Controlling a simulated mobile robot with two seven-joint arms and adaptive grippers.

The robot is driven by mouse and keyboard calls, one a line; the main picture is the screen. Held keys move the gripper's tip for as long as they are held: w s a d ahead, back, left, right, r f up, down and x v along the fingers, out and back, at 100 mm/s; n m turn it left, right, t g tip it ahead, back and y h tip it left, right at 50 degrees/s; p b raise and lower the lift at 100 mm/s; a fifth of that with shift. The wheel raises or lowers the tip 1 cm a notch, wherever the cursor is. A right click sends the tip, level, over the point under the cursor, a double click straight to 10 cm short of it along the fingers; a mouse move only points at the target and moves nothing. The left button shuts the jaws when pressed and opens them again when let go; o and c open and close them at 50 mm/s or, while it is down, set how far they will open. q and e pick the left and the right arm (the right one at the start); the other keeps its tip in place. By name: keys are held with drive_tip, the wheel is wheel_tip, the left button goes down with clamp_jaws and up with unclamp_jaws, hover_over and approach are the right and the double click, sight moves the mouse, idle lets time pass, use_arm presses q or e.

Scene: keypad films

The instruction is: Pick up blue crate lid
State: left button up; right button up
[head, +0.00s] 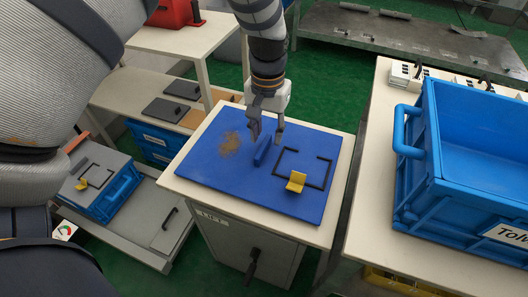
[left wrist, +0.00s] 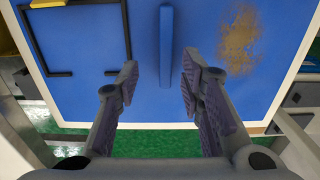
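The blue lid (head: 225,180) lies flat on a pale cabinet, with a raised blue bar handle (head: 263,152) near its middle. Black corner marks, a yellow tag (head: 296,181) and a brown smudge (head: 229,144) show on it. My left gripper (head: 266,141) points down above the lid, fingers apart, close to the handle. In the left wrist view, the handle (left wrist: 166,45) appears between and beyond the open fingers (left wrist: 160,82); nothing is gripped. Contact with the handle cannot be told. My right gripper is not in view.
A large, open blue crate (head: 465,185) stands on the right table. At left, a smaller blue crate (head: 117,200) with a grey top sits on a low shelf. A red box (head: 170,12) is on the back-left table. Green floor shows between the furniture.

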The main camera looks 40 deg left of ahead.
sight(263, 145)
use_arm(q)
drive_tip(key=f, duration=0.2)
drive_tip(key=s+f, duration=0.1)
drive_tip(key=f, duration=0.1)
drive_tip(key=shift+a+f, duration=0.2)
drive_tip(key=shift+c, duration=0.6)
clamp_jaws()
